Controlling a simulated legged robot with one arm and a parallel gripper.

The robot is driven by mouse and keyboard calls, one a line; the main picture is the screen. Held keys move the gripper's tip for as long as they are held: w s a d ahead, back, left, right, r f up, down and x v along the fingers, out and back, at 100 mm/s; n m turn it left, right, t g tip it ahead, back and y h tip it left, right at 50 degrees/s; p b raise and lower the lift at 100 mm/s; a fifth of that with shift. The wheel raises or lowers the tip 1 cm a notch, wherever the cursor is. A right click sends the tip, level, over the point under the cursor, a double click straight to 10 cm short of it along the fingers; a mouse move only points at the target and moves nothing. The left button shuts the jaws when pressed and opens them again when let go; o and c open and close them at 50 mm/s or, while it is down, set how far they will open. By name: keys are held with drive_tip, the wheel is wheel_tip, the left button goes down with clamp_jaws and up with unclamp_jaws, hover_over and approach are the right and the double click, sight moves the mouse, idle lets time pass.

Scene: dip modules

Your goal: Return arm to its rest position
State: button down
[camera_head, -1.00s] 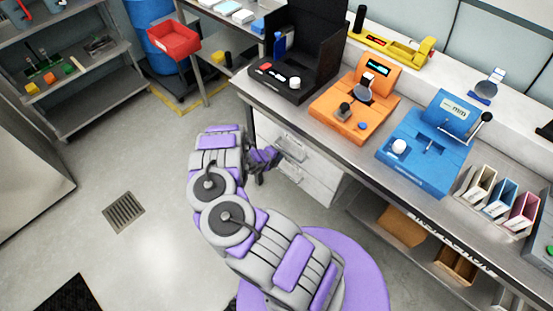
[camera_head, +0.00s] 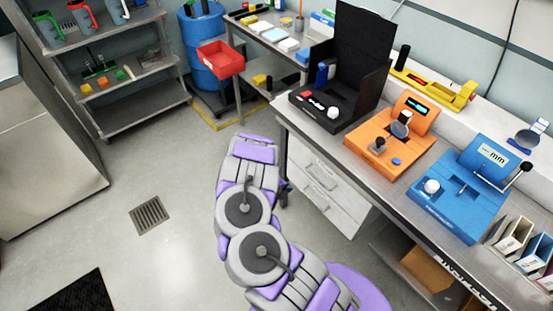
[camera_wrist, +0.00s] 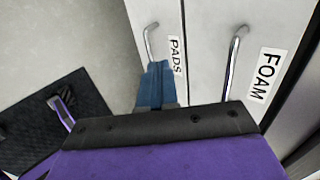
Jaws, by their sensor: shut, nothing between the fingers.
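My arm, grey with purple panels, is folded low in front of the bench in the head view. My gripper (camera_head: 285,192) is mostly hidden behind the forearm there, with only a dark part showing near the drawers. In the wrist view my gripper (camera_wrist: 156,84) points toward the white drawer fronts. Its blue fingers are together with nothing between them. Whether the fingertips touch the drawer front cannot be told.
The bench holds a black booth (camera_head: 345,85), an orange device (camera_head: 388,145) and a blue device (camera_head: 460,190). The white drawers (camera_head: 325,185) are close beside my arm. A red bin (camera_head: 220,60) and grey shelves (camera_head: 130,105) stand behind. The floor left of my arm is clear around a drain (camera_head: 149,215).

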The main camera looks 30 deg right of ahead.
drive_tip(key=w+a+r+n+t+y, duration=0.35)
drive_tip(key=w+a+r, duration=0.35)
drive_tip(key=a, duration=0.4)
drive_tip(key=w+a+r+n+t+y, duration=0.2)
drive_tip(key=w+a+r+n+y, duration=0.25)
drive_tip(key=w+a, duration=0.5)
drive_tip(key=s+a+r+n+y, duration=0.3)
drive_tip(key=a+r+n+y, duration=0.45)
drive_tip(key=a+r, duration=0.95)
drive_tip(key=s+a+r+n+g, duration=0.2)
drive_tip(key=s+r+n, duration=0.4)
drive_tip(key=s, duration=0.3)
drive_tip(key=s+a+r+n+g, duration=0.1)
drive_tip(key=s+r+n, duration=0.55)
drive_tip(key=s, duration=0.25)
drive_tip(key=s+d+n+g+h, duration=0.1)
drive_tip(key=s+d, duration=0.3)
drive_tip(key=s, duration=0.5)
drive_tip(key=s+d+r+n+g+h, duration=0.1)
drive_tip(key=s+d+n+g+h, duration=0.1)
drive_tip(key=s+d, duration=0.3)
drive_tip(key=s+d+n+g+h, duration=0.2)
drive_tip(key=s+d+n+h, duration=0.1)
drive_tip(key=s, duration=0.9)
drive_tip(key=shift+s+d+r+n, duration=0.3)
drive_tip(key=shift+d+r+n, duration=0.15)
drive_tip(key=shift+d, duration=0.8)
